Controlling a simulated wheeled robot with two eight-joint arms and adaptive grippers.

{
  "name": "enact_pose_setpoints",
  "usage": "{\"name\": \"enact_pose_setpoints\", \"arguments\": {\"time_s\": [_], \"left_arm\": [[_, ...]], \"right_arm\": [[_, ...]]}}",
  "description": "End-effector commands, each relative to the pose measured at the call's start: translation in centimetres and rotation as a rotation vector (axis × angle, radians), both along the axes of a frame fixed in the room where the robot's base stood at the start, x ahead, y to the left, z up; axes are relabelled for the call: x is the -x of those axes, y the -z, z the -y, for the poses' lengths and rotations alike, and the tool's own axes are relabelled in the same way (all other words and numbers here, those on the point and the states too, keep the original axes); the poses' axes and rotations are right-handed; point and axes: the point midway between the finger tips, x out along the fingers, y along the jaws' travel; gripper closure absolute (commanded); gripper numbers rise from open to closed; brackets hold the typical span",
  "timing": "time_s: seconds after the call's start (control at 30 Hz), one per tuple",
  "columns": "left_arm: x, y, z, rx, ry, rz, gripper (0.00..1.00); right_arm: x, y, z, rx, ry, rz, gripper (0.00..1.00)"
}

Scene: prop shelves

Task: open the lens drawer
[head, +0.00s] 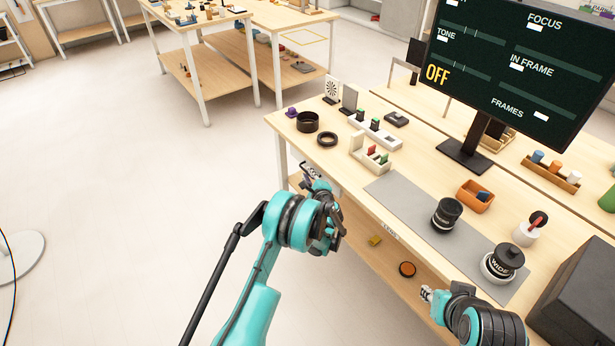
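The workbench's front edge carries a small pale label (391,231), too small to read surely; I cannot make out a separate drawer front or handle, and no open drawer shows. My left gripper (311,172) is at the bench's front edge, left of the label, partly hidden by my teal wrist. Its fingers are small and I cannot tell if they are open. My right gripper (427,293) is low in front of the bench, right of the label, and its finger state is unclear. Two black lenses, one (446,215) and one marked WIDE (502,262), stand on the benchtop.
A grey mat (404,190) lies on the benchtop. A monitor (520,65) reading OFF stands behind. A lower shelf (376,262) holds an orange-topped round item (407,269) and a yellow block (375,241). A dark box (580,295) stands at right.

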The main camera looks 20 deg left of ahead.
Motion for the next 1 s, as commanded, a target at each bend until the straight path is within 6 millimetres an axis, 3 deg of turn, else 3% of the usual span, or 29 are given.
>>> {"name": "enact_pose_setpoints", "arguments": {"time_s": [0.17, 0.43, 0.47, 0.5, 0.53, 1.0], "left_arm": [[-1.3, 0.4, -0.9, 0.001, 0.000, 0.001, 0.83], [-1.5, 0.3, -1.0, 0.001, 0.000, 0.001, 0.83], [-1.5, 0.3, -1.0, 0.001, 0.000, 0.001, 0.85], [-1.5, 0.3, -1.0, 0.001, 0.000, 0.001, 0.96], [-1.5, 0.3, -1.0, 0.001, 0.000, 0.001, 1.00], [-1.1, 0.4, -1.2, 0.002, -0.001, 0.000, 1.00]], "right_arm": [[0.0, 0.6, 0.0, 0.000, 0.000, 0.000, 0.70], [0.0, 0.6, 0.0, 0.000, 0.000, 0.000, 0.70], [0.0, 0.6, 0.0, 0.000, 0.000, 0.000, 0.70], [0.0, 0.6, 0.0, 0.000, 0.000, 0.000, 0.70], [0.0, 0.6, 0.0, 0.000, 0.000, 0.000, 0.70], [0.0, 0.6, 0.0, 0.000, 0.000, 0.000, 0.70]]}}
